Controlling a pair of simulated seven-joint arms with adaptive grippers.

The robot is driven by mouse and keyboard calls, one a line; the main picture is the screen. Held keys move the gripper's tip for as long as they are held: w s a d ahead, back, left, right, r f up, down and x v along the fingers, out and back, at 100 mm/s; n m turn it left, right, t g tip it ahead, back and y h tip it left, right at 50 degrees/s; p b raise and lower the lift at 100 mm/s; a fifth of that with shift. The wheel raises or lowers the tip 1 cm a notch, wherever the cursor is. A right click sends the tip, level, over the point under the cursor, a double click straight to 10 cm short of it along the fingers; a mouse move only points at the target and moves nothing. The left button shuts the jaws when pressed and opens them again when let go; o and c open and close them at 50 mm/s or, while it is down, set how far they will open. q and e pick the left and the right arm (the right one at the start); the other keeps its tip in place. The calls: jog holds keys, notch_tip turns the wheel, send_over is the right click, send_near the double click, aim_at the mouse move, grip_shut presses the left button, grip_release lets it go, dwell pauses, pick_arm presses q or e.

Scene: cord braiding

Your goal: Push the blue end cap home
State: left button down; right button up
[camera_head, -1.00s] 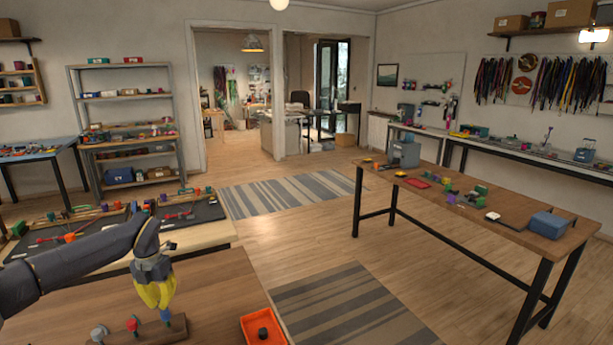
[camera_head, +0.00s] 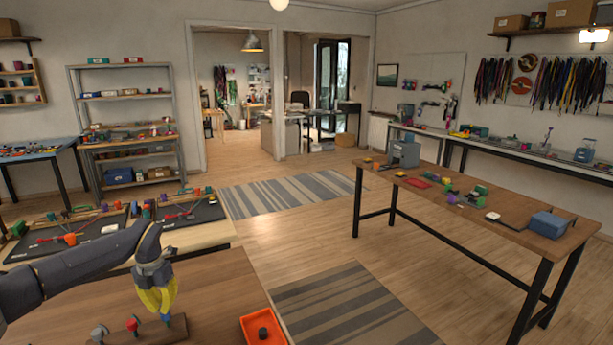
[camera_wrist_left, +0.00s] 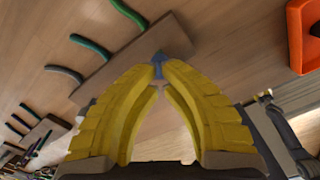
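The blue end cap (camera_head: 165,318) is at the right end of a brown wooden block (camera_head: 150,336) on the near table. My left gripper (camera_head: 160,308), with yellow fingers, points down over it. In the left wrist view the fingertips (camera_wrist_left: 160,73) come together around the blue cap (camera_wrist_left: 158,63). They look shut on it, and the fingers hide part of it. A red-topped piece (camera_head: 132,325) and a grey-topped piece (camera_head: 98,332) stand along the block to the left. How deep the blue cap sits is too small to tell. My right gripper is not in view.
An orange tray (camera_head: 247,323) with a dark round piece (camera_head: 263,333) stands right of the block. The wooden table (camera_head: 215,285) is bare behind them. Another table behind carries dark mats (camera_head: 60,243) with cords and small parts.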

pick_arm(q)
jog(key=shift+f, duration=1.2)
jog(key=shift+r, duration=0.15)
jog(key=shift+r, duration=3.85)
